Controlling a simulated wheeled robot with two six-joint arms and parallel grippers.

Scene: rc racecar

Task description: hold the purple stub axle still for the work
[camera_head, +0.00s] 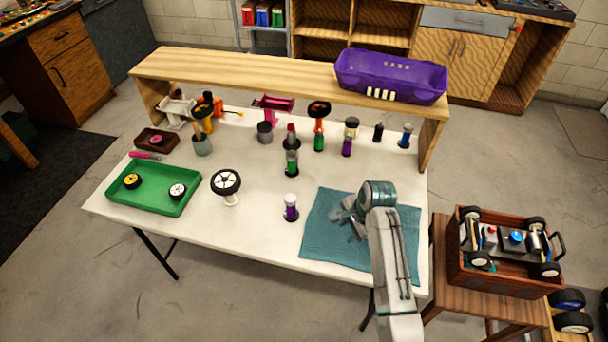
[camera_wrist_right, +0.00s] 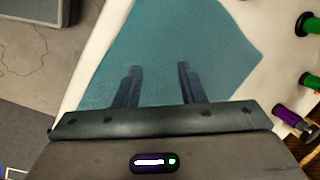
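A purple piece with a white top (camera_head: 290,210) stands upright on a small black base near the table's front edge. A similar purple piece (camera_head: 347,148) stands farther back; I cannot tell which one is the stub axle. My right gripper (camera_head: 350,220) is over the teal mat (camera_head: 397,262), to the right of the nearer purple piece and apart from it. In the right wrist view its two fingers (camera_wrist_right: 158,76) are spread with only the mat between them. A purple piece (camera_wrist_right: 287,117) shows there at the right edge. My left gripper is out of view.
A green tray (camera_head: 150,207) with two small wheels lies at the left. A wheel on a white stand (camera_head: 226,187) stands beside it. Green pieces (camera_head: 291,165) and other upright parts fill the back. A wooden shelf (camera_head: 240,75) holds a purple bin (camera_head: 390,75).

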